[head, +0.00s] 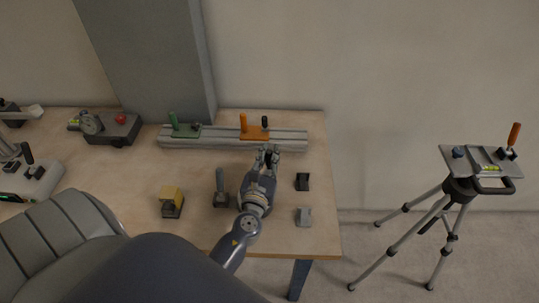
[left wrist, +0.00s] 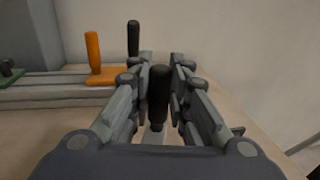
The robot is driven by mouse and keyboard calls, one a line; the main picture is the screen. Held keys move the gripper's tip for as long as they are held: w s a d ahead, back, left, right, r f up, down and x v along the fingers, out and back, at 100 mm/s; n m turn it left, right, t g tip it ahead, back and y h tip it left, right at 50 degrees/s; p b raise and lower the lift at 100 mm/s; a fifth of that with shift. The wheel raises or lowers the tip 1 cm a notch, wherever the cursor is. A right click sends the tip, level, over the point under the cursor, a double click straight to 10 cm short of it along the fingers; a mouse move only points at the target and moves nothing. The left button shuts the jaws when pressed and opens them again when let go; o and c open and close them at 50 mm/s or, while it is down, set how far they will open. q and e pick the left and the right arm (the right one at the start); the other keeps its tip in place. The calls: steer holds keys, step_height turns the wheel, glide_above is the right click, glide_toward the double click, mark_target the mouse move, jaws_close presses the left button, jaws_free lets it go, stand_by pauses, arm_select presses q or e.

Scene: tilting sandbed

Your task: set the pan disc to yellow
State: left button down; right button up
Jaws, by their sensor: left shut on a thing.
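I cannot tell for certain which part is the pan disc, and no yellow mark on a disc can be made out. My left gripper (head: 268,155) is over the table in front of the rail. In the left wrist view its fingers (left wrist: 160,85) are closed around an upright black handle (left wrist: 159,90). The handle's lower end is partly hidden. My right gripper is not in view.
A grey rail (head: 290,144) bears a green clamp (head: 185,130) and an orange clamp (head: 254,133). A dark box (head: 125,128) with a red button, a yellow-topped block (head: 171,200), a lever (head: 220,190) and small blocks (head: 303,181) stand on the table.

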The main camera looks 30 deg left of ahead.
arm_select(q)
steer(key=shift+s+a+f+n+g+y, duration=0.1)
steer(key=shift+s+a+n+g+y, duration=0.1)
steer(key=shift+a+n+g+y, duration=0.3)
steer(key=shift+s+a+r+n+g+y, duration=0.1)
steer(key=shift+s+a+n+g+y, duration=0.15)
steer(key=shift+a+n+y, duration=0.4)
steer(key=shift+s+a+f+n+g+y, duration=0.1)
steer(key=shift+s+a+n+g+y, duration=0.2)
steer(key=shift+a+y, duration=0.5)
steer(key=shift+w+d, duration=0.1)
steer(key=shift+d, duration=0.05)
steer(key=c, duration=1.5)
jaws_free()
steer(key=v, duration=1.2)
steer(key=shift+d, duration=0.1)
